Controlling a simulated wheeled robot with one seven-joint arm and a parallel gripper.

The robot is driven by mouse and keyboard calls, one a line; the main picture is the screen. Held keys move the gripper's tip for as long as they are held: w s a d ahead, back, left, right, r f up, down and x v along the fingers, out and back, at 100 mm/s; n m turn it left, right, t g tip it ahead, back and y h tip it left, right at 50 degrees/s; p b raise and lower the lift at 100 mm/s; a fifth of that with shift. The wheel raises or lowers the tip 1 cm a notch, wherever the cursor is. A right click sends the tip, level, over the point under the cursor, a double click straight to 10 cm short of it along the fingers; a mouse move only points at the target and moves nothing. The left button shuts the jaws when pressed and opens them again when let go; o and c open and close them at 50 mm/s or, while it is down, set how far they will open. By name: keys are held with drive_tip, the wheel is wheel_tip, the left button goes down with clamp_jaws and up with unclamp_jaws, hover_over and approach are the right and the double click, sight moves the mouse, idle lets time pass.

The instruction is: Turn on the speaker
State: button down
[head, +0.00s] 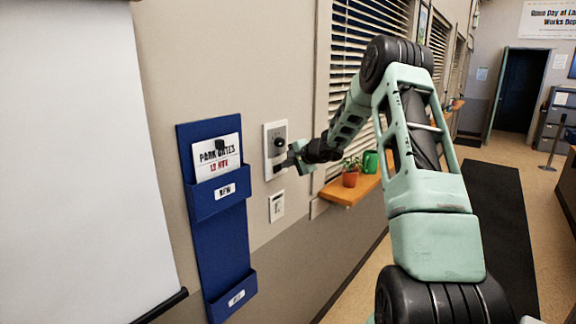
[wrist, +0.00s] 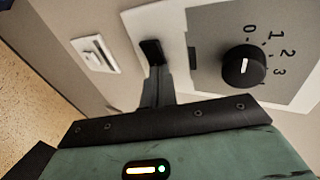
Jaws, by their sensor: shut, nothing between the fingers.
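The speaker control is a pale wall plate with a grey face (head: 269,137), left of the window in the head view. It carries a round black knob (head: 279,143), which also shows in the wrist view (wrist: 243,67). Numbers 0 to 3 curve beside the knob; its white mark seems to point towards 0. My gripper (head: 284,163) is at the lower part of the plate. In the wrist view its fingers (wrist: 154,75) are shut and empty, beside the knob and apart from it. A black piece lies at their ends; I cannot tell whether it is fingertip or switch, or whether they touch the plate.
A small white switch plate (head: 277,206) is below the control. A blue wall rack (head: 219,262) with papers hangs to the left. A wooden shelf (head: 338,192) with a potted plant (head: 350,176) and a green mug (head: 370,162) is close on the right.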

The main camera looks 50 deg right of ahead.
drive_tip(key=shift+a+f, duration=0.1)
drive_tip(key=shift+s+a+b, duration=0.3)
drive_tip(key=shift+a+b, duration=0.35)
drive_tip(key=shift+b, duration=0.65)
